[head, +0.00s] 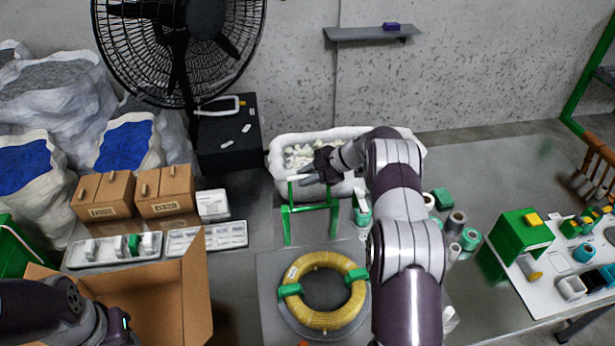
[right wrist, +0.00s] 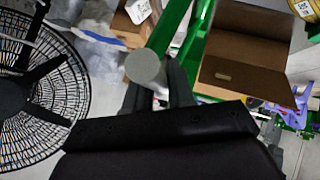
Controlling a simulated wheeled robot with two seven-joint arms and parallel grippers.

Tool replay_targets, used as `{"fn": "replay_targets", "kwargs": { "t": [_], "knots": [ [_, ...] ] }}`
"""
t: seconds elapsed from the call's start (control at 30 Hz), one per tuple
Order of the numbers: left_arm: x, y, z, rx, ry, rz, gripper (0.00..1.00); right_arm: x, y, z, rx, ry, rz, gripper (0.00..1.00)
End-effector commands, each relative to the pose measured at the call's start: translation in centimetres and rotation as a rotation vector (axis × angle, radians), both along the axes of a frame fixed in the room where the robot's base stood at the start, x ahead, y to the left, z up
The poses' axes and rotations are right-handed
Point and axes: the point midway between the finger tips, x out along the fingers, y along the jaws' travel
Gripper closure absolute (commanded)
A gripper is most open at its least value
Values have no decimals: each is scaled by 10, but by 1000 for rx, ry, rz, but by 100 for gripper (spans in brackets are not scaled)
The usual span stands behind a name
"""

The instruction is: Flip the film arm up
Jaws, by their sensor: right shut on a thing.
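The film arm (head: 287,222) is a green frame behind the round coil plate, with two upright legs and a crossbar. It stands raised. My right gripper (head: 308,179) is at its top end, shut on it. In the right wrist view the dark fingers (right wrist: 162,88) are beside the round grey end (right wrist: 146,67) of a bar, with green frame bars (right wrist: 170,30) beyond. The exact contact is partly hidden. My left arm enters at the lower left in the head view; its fingers do not show.
A yellow cable coil (head: 299,262) with green clips lies on the grey plate in front. An open cardboard box (head: 196,290) stands to the left. A white bin (head: 280,150) of pale pieces is behind my gripper. Green and grey spools (head: 469,238) stand right of my arm.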

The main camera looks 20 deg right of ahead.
Motion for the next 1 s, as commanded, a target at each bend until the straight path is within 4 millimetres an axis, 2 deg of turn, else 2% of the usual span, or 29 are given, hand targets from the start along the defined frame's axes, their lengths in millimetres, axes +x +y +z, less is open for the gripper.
{"fn": "replay_targets", "kwargs": {
  "t": [0.27,0.3,0.33,0.67,0.77,1.0],
  "knots": [
    [0,0,0,0,0,0,57,1,-1,2,-2,-5,-3,100],
    [0,0,0,0,0,0,57,1,-1,2,-3,-5,-2,67],
    [0,0,0,0,0,0,57,1,-1,2,-3,-5,-2,57],
    [0,0,-2,0,0,0,57,-1,-3,3,-1,-4,-2,57],
    [0,0,-9,0,0,0,57,-7,-13,11,-2,-6,-4,57],
    [0,0,-28,0,0,0,57,-37,-54,52,-3,-7,-4,57]
  ]
}}
